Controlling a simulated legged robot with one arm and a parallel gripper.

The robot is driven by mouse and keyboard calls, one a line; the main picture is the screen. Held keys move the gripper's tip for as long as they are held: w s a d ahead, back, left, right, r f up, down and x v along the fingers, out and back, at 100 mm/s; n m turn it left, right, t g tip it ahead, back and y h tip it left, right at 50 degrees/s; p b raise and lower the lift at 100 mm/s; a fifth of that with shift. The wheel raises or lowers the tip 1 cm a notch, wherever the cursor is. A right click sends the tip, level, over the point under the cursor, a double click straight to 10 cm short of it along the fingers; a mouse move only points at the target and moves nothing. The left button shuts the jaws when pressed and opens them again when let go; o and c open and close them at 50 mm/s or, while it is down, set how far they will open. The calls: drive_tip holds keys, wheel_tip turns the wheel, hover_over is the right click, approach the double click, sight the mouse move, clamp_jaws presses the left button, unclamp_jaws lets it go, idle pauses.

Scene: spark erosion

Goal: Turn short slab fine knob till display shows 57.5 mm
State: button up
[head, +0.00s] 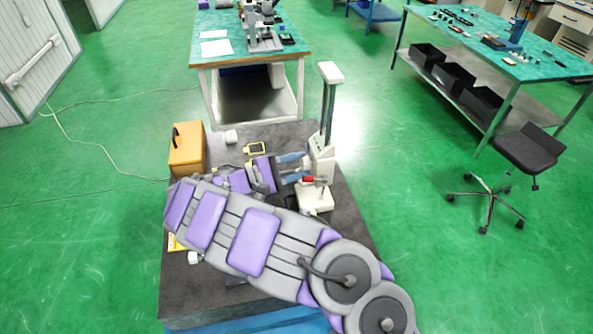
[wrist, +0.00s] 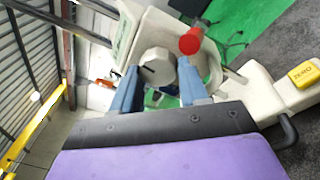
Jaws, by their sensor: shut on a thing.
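A pale device with a tall column (head: 328,110) stands on the dark table, at the right side of my arm in the head view. In the wrist view a pale grey round knob (wrist: 157,66) with a dark mark lies between the two blue fingers of my gripper (wrist: 158,72). My gripper is shut on this knob, one finger on each side. My gripper also shows in the head view (head: 306,165), beside the device; the knob is hard to make out there. A red knob (wrist: 190,40) sits beside the right finger. I cannot read any display value.
The dark table (head: 190,300) also holds an orange case (head: 187,150), a small yellow-framed item (head: 256,148) and a white piece (head: 231,136). A yellow block (wrist: 303,75) shows at the right of the wrist view. A stool (head: 527,152) stands on open green floor to the right.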

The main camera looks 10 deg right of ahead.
drive_tip(key=shift+f+m+b, duration=0.1)
drive_tip(key=shift+m+b, duration=0.7)
drive_tip(key=shift+b, duration=0.1)
drive_tip(key=o, duration=0.8)
drive_tip(key=shift+a, duration=0.15)
